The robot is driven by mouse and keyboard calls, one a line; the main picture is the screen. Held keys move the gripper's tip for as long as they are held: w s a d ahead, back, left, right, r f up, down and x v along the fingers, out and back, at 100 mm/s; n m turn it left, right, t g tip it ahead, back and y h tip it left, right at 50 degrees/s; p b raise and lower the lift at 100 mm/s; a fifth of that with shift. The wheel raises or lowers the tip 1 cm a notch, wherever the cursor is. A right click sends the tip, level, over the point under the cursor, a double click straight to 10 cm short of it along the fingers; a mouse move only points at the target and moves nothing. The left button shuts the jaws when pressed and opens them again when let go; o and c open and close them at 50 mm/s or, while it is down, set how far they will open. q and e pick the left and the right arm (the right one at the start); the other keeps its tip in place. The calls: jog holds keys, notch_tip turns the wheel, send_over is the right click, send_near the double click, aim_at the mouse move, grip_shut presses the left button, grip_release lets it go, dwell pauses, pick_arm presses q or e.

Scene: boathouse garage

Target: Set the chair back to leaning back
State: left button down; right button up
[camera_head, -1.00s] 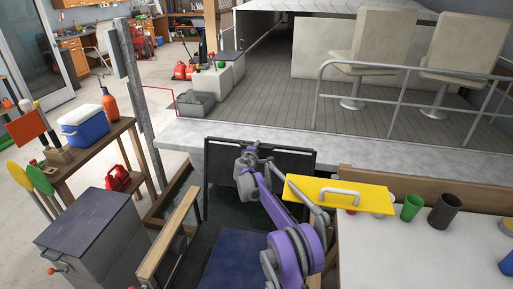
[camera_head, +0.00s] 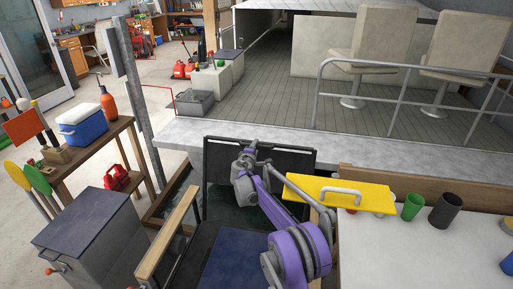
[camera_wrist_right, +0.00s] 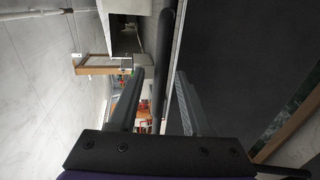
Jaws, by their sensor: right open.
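The chair has a dark blue seat (camera_head: 235,258), wooden armrests (camera_head: 168,232) and a black backrest (camera_head: 220,160). The backrest stands fairly upright in the head view, close to the pale ledge behind it. My right gripper (camera_head: 249,150) is at the backrest's top edge. In the right wrist view its two fingers (camera_wrist_right: 160,98) are apart, with the black top rail (camera_wrist_right: 165,55) showing between them. The dark backrest panel (camera_wrist_right: 245,55) fills the right of that view. I cannot tell whether the fingers touch the rail. My left gripper is not in view.
A white table (camera_head: 420,250) with a yellow board (camera_head: 320,192), a green cup (camera_head: 412,207) and a dark cup (camera_head: 446,210) stands to the right. A grey cabinet (camera_head: 88,225) stands left of the chair. The pale ledge (camera_head: 185,133) runs close behind the backrest.

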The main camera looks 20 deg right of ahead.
jog(key=v, duration=0.8)
jog(key=shift+b, duration=0.45)
jog(key=shift+w, duration=0.15)
